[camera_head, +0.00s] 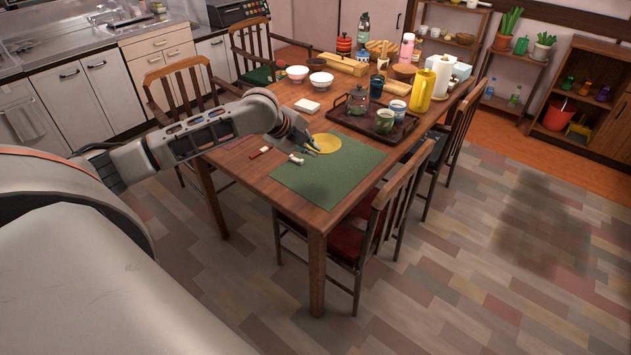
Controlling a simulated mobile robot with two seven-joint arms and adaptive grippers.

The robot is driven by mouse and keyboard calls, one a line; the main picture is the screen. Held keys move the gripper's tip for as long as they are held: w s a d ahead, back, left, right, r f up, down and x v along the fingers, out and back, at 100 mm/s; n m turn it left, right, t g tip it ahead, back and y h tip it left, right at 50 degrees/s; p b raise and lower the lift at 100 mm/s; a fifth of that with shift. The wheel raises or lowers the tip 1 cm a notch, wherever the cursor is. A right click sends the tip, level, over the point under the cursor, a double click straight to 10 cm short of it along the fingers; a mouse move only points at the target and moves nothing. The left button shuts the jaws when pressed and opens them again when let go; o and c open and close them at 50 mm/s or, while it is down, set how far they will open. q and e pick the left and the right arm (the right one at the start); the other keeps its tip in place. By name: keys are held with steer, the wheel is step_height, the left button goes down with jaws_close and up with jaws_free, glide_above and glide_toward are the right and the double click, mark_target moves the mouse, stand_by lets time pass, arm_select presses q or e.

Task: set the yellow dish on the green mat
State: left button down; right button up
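The yellow dish (328,143) is a shallow round plate at the far left part of the green mat (329,177), near the mat's back edge. It looks flat; whether it rests on the mat or is held just above it I cannot tell. My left gripper (309,149) reaches in from the left, with its fingers at the dish's left rim. The fingers are small and partly overlap the rim, so I cannot tell whether they grip it. My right gripper is out of view.
Small red and white items (260,152) lie left of the mat. Bowls (321,81) stand farther back, and a yellow pitcher (422,91) at the back right. Chairs surround the table.

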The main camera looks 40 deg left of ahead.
arm_select(q)
step_height(320, 180, down, 7)
steer(key=shift+r+b, duration=0.1)
steer(key=shift+b, duration=0.45)
step_height(320, 180, down, 5)
steer(key=shift+d+f+b, duration=0.1)
steer(key=shift+b, duration=0.5)
steer(key=shift+f, duration=0.1)
steer(key=c, duration=2.5)
jaws_free()
steer(key=shift+c, duration=0.2)
steer(key=shift+s+r, duration=0.2)
steer(key=shift+r, duration=0.2)
steer(key=p+v, duration=0.2)
steer(key=v, duration=0.9)
steer(key=shift+p, duration=0.4)
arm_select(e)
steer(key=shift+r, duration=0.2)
